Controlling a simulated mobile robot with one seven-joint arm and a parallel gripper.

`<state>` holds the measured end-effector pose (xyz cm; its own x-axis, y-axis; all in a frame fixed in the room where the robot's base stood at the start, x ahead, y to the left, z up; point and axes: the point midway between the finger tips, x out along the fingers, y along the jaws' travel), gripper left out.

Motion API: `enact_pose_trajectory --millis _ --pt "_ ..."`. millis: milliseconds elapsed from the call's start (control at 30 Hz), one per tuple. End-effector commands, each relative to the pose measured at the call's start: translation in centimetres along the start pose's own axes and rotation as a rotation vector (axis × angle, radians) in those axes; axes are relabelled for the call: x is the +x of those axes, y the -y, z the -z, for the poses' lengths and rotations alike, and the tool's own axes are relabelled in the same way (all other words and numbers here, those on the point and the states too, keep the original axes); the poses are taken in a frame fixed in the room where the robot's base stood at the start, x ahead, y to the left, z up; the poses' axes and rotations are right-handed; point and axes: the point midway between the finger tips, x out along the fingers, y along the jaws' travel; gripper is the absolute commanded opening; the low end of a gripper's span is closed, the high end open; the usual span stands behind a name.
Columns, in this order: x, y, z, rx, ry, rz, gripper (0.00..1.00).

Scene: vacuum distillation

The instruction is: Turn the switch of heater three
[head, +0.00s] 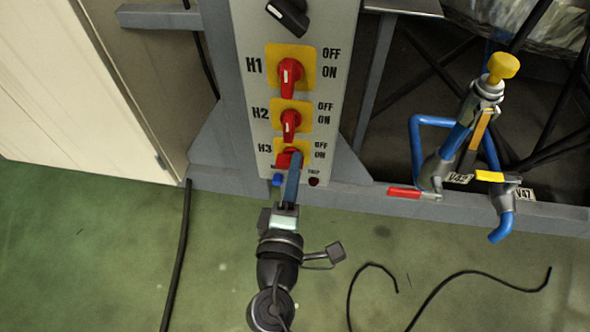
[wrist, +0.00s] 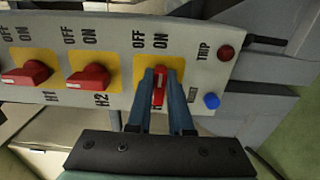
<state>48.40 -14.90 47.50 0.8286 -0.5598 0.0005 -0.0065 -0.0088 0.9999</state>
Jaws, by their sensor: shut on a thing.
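The heater three switch, a red knob (head: 284,159) on a yellow plate marked H3, is the lowest of the three red switches on the grey panel. In the wrist view, its red handle (wrist: 159,90) sits between the two blue fingers. My gripper (head: 291,166) reaches up to it from below in the head view, and the fingertips (wrist: 161,73) are shut on the handle. In the wrist view the H3 handle lies along the fingers, while the H1 and H2 handles lie more crosswise. The fingers hide part of the H3 switch.
The H2 switch (head: 290,122) and H1 switch (head: 289,75) are above H3. A blue button (head: 277,180) and dark red TRIP lamp (head: 314,182) sit just below. Blue pipes with a yellow-handled valve (head: 497,176) stand at right. Black cables lie on the green floor.

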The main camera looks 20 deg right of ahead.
Motion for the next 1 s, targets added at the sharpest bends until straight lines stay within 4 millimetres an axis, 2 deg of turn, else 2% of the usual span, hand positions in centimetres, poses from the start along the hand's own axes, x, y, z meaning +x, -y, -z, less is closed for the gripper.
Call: enact_pose_trajectory --millis 367,400,533,833,1000 --pt "-0.1 0.1 0.0 0.007 -0.001 0.003 0.0" --pt "-0.1 0.1 0.0 0.007 -0.001 0.003 0.26" --pt "-0.1 0.1 0.0 0.006 -0.001 0.003 0.49" --pt "-0.1 0.1 0.0 0.004 0.0 0.001 0.49" --pt "-1.5 0.1 0.0 0.002 -0.002 0.003 0.49"
